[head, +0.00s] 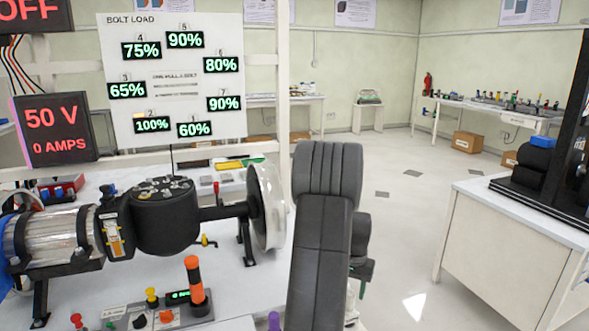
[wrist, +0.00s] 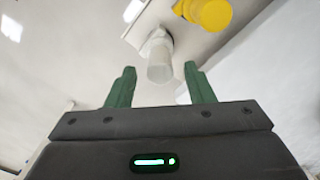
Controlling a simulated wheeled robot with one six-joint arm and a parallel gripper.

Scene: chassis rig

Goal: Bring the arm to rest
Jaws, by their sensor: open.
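My arm (head: 322,230) rises from the bottom middle of the head view, dark grey and bent, in front of the bench. My gripper (wrist: 160,67) shows in the wrist view with its two green fingers apart. A whitish translucent cylinder (wrist: 160,62) appears between and beyond the fingertips; I see no contact with either finger. In the head view the gripper is mostly hidden behind the arm, with a dark part and a bit of green showing at its right.
A rig with a metal motor (head: 50,236), black housing (head: 165,225) and pale wheel (head: 267,207) stands left of my arm. A control box (head: 150,318) with an orange-and-black lever (head: 194,282) is in front. A white cabinet (head: 500,235) stands right, with open floor (head: 405,235) between.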

